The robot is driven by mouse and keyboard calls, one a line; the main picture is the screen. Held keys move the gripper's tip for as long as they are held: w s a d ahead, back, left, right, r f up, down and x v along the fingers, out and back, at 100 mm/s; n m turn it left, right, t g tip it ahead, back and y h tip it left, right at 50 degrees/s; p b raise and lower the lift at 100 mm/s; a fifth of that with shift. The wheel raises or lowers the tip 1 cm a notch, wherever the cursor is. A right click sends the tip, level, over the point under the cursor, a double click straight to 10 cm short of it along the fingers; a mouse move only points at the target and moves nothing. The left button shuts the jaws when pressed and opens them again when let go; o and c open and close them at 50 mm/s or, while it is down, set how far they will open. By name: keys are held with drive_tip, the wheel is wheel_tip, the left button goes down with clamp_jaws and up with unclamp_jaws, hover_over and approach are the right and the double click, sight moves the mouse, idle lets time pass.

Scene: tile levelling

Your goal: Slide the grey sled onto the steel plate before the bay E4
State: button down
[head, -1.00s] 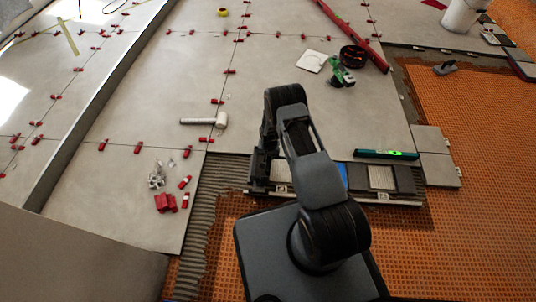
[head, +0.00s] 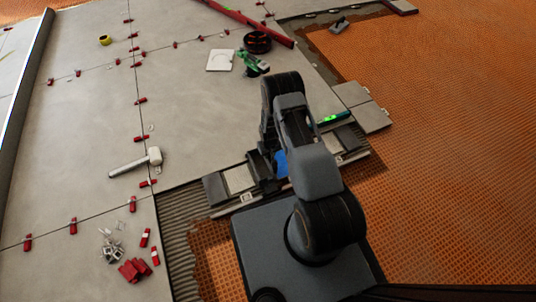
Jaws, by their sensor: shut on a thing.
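The grey sled (head: 238,179) is a long, low carriage with dark end blocks, pale pads and a blue part in its middle. It lies over the combed mortar strip along the edge of the laid tiles. My gripper (head: 264,168) is down at the sled's middle, shut on it; my arm hides the exact grip and much of the sled. Flat grey plates (head: 363,107) with small tabs lie beyond the sled's right end. I cannot tell which is the steel plate before bay E4, and no bay label is readable.
A green-lit level (head: 333,117) lies behind the sled's right end. A white mallet (head: 136,163), red clips (head: 133,270) and a green tool (head: 252,64) lie on the tiles. Open orange matting (head: 450,130) spreads to the right.

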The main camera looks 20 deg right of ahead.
drive_tip(key=shift+w+d, duration=0.25)
drive_tip(key=shift+d, duration=0.1)
drive_tip(key=c, duration=1)
unclamp_jaws()
drive_tip(key=shift+s, duration=0.15)
drive_tip(key=shift+o, duration=0.2)
wheel_tip(320, 180, up, 14)
drive_tip(key=p, duration=0.5)
drive_tip(key=shift+p, duration=0.3)
